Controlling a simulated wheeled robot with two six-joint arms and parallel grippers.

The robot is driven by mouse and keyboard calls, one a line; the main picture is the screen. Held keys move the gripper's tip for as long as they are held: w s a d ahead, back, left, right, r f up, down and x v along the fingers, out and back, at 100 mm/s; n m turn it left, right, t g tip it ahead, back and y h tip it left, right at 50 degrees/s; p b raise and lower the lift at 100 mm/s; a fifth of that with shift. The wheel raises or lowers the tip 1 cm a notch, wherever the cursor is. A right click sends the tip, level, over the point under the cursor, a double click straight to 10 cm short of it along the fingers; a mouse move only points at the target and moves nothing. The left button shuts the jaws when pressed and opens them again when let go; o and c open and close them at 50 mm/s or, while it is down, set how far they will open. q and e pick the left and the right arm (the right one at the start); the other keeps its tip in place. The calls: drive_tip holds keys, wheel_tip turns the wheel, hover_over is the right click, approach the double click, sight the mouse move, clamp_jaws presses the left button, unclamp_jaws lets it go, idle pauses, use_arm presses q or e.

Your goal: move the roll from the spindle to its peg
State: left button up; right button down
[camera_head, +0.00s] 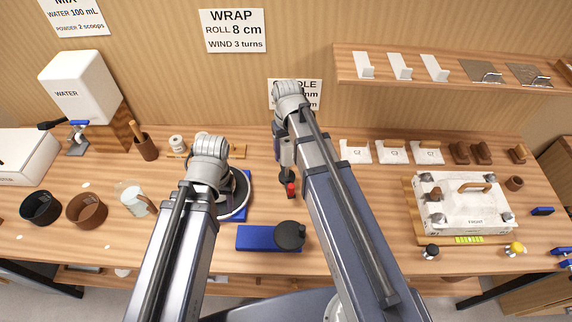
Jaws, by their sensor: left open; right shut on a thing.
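A small white roll (177,143) stands on a wooden base at the back left, left of my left wrist. I cannot tell whether it is on a spindle. My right gripper (288,177) points down near the middle of the table. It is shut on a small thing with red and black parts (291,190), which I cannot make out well. My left arm reaches in from the front, with its wrist right of the white roll. My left gripper is open, but its fingers are mostly hidden behind the wrist. I cannot make out the roll's peg.
A round dark-rimmed plate on a blue base (247,180) is beside my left wrist. A blue block (258,238) with a dark round piece lies in front. Cups and a water container (80,88) stand left. A white block (435,217) sits right, below a hook shelf (455,85).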

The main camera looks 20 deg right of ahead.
sight(287, 138)
drive_tip(key=shift+r, duration=0.1)
idle(0.3)
wheel_tip(287, 138, up, 5)
drive_tip(key=p, duration=0.5)
